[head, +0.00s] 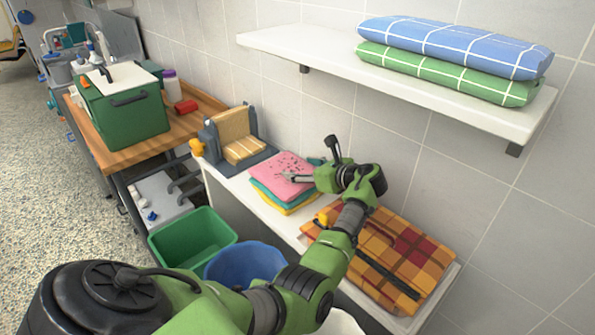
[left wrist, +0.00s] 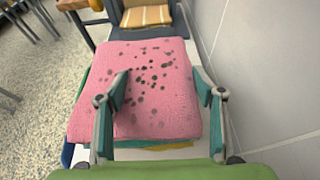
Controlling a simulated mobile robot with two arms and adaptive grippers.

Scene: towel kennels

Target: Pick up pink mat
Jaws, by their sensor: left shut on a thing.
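The pink mat (head: 279,170), spotted with dark marks, lies on top of a small stack of folded teal and yellow cloths (head: 285,205) on the white lower shelf. It fills the middle of the left wrist view (left wrist: 150,115). My left gripper (head: 298,178) is at the mat's right side in the head view. In the left wrist view my left gripper (left wrist: 163,85) has one finger over the mat and the other along its right edge; it is shut on the mat. The mat looks to be still on the stack. My right gripper is not in view.
A grey holder with a tan striped towel (head: 243,150) stands behind the stack. An orange plaid blanket (head: 400,250) lies on the shelf to the right. An upper shelf (head: 310,55) bears blue and green towels. Green (head: 195,235) and blue bins stand below. A tiled wall is close behind.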

